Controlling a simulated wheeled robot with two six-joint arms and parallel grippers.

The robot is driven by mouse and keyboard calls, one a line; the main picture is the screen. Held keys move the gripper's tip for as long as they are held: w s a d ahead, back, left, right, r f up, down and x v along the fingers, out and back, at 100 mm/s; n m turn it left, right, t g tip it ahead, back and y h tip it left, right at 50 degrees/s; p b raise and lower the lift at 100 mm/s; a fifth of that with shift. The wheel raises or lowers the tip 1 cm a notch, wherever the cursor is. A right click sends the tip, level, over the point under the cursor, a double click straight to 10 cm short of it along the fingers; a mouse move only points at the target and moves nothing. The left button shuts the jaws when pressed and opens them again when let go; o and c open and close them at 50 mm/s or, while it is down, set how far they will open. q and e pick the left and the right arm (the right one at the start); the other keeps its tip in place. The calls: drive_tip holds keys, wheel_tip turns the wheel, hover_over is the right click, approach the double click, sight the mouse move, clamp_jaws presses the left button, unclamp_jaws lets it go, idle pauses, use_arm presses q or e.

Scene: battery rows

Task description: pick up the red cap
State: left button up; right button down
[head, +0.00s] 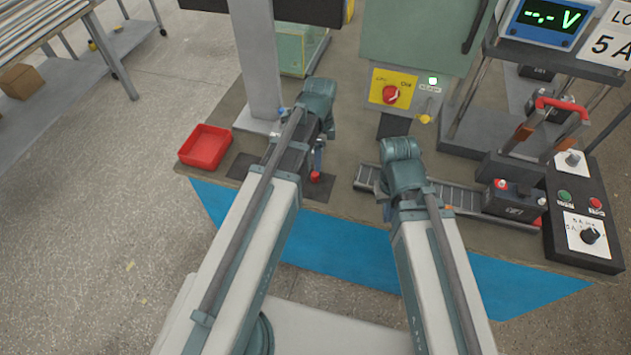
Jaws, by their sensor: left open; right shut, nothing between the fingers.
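A small red cap (315,177) shows on a dark mat near the front edge of the workbench. My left gripper (318,158) points down just above the cap and is open. The picture is too small to tell whether its fingers touch or surround the cap. My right gripper (402,182) is over the bench near the roller track, shut and empty; its fingertips are mostly hidden by the wrist.
A red tray (205,148) sits at the bench's left corner. A roller track (455,196) leads right to a dark battery (514,200). A control box (583,215) stands at the right edge. A green cabinet (418,40) and grey post (257,60) stand behind.

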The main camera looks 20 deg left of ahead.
use_arm(q)
drive_tip(key=b, duration=0.4)
hover_over(315, 174)
drive_tip(key=d, duration=0.1)
wheel_tip(315, 174, down, 5)
drive_tip(key=shift+s+d+r, duration=0.15)
drive_tip(key=shift+r, duration=0.05)
drive_tip(key=shift+p, duration=0.3)
drive_tip(key=f+b, duration=0.2)
drive_tip(key=a+f+b, duration=0.1)
drive_tip(key=f+b, duration=0.2)
drive_tip(key=shift+w+a+f, duration=0.1)
drive_tip(key=shift+w, duration=0.1)
clamp_jaws()
